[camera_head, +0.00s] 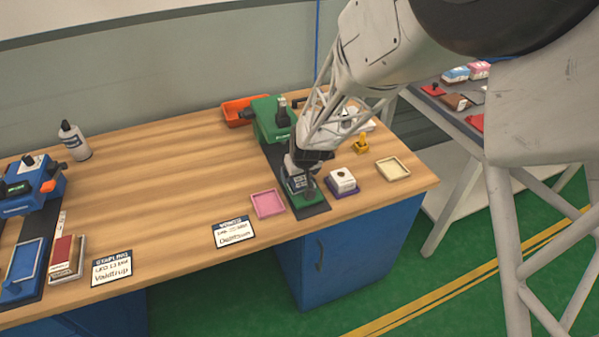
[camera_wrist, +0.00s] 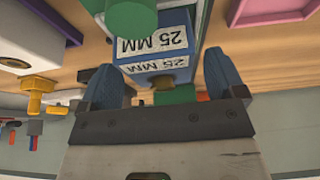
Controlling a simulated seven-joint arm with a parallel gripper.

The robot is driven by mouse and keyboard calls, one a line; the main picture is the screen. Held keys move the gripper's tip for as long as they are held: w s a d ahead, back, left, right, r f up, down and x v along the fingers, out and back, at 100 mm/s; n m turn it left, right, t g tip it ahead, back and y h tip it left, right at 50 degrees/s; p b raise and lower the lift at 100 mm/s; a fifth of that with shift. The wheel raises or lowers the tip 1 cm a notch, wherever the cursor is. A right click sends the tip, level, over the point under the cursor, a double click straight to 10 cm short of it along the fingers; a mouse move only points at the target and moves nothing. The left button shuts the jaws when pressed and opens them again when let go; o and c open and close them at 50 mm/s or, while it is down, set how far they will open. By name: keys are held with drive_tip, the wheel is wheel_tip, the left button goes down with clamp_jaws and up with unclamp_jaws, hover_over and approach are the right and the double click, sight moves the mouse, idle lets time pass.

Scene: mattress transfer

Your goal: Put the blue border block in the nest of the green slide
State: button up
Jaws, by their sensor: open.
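The green slide (camera_head: 304,197) sits on a dark rail in front of the green machine (camera_head: 268,120). My gripper (camera_head: 301,172) is low over this slide and hides much of it. In the wrist view, the blue border block (camera_wrist: 158,52), with white "25 MM" labels, lies between my two blue-grey fingertips (camera_wrist: 160,78). The fingers are open, with a visible gap at the right finger. A green knob (camera_wrist: 130,14) stands close beside the block. The block appears to be at the slide, but its seating in the nest is hidden.
A pink tray (camera_head: 267,204) lies left of the rail. A white block on a purple base (camera_head: 342,181), a cream tray (camera_head: 393,169) and a yellow stamp (camera_head: 362,143) stand right. An orange bin (camera_head: 238,112) is behind. The table's middle left is clear.

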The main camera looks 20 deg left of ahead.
drive_tip(key=v, duration=1.2)
drive_tip(key=shift+r, duration=0.15)
idle(0.8)
drive_tip(key=s+d+r+m+h, duration=0.15)
drive_tip(key=d+r, duration=0.25)
drive_tip(key=d, duration=0.5)
drive_tip(key=s+d+r+m, duration=0.1)
drive_tip(key=s+d+r, duration=0.25)
drive_tip(key=d, duration=0.45)
drive_tip(key=s+d+r+m, duration=0.2)
drive_tip(key=d+r, duration=0.3)
drive_tip(key=d, duration=0.4)
drive_tip(key=s+d+r+m+h, duration=0.1)
drive_tip(key=s+d+r+m, duration=0.2)
drive_tip(key=s+d, duration=1.4)
drive_tip(key=shift+s+r+m+g+h, duration=0.15)
drive_tip(key=shift+s+m+g+h, duration=0.2)
drive_tip(key=shift+s+m, duration=0.45)
